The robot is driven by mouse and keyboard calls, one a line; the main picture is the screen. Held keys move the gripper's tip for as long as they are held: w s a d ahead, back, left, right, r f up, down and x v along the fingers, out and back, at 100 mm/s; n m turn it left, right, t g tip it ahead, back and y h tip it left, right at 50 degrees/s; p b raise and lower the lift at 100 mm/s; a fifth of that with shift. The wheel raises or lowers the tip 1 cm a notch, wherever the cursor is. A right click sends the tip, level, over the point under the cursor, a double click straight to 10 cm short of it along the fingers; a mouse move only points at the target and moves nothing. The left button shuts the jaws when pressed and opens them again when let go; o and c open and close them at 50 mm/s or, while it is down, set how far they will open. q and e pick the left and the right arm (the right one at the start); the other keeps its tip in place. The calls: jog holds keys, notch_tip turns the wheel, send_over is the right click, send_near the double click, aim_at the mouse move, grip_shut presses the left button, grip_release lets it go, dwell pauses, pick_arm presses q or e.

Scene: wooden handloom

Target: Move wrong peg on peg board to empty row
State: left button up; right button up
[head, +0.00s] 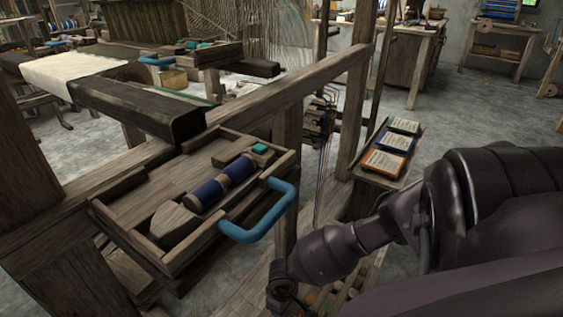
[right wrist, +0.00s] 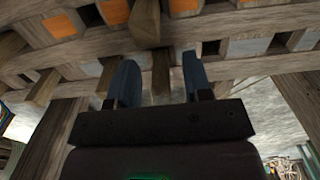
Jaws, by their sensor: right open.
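The peg board (right wrist: 215,70) fills the upper part of the right wrist view. It is a wooden board with orange squares (right wrist: 115,11) and pale grey squares (right wrist: 247,47) in rows, and dark openings. Several wooden pegs stick out of it, one (right wrist: 146,22) at the top middle and one (right wrist: 42,90) at the left. My right gripper (right wrist: 157,80) is open, its two blue-grey fingers apart. Another peg (right wrist: 160,82) shows between the fingers, not gripped; I cannot tell how deep it lies. In the head view my right arm reaches down to the bottom edge. My left gripper is not in view.
A wooden tray (head: 118,228) with a blue handle (head: 262,222) holds a shuttle (head: 215,190) wound in blue, left of my right arm. A ledge with several coloured cards (head: 385,163) stands behind the arm. Loom beams (head: 310,82) cross the middle.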

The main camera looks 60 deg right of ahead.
jog(key=r+p, duration=0.1)
jog(key=r, duration=0.2)
jog(key=r+p, duration=0.1)
jog(key=r, duration=0.2)
jog(key=r+p, duration=0.2)
jog(key=r, duration=0.2)
jog(key=shift+w, duration=0.35)
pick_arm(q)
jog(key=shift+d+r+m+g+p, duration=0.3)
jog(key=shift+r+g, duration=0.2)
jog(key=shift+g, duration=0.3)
pick_arm(e)
jog(key=shift+s+r, duration=0.2)
jog(key=shift+r, duration=0.35)
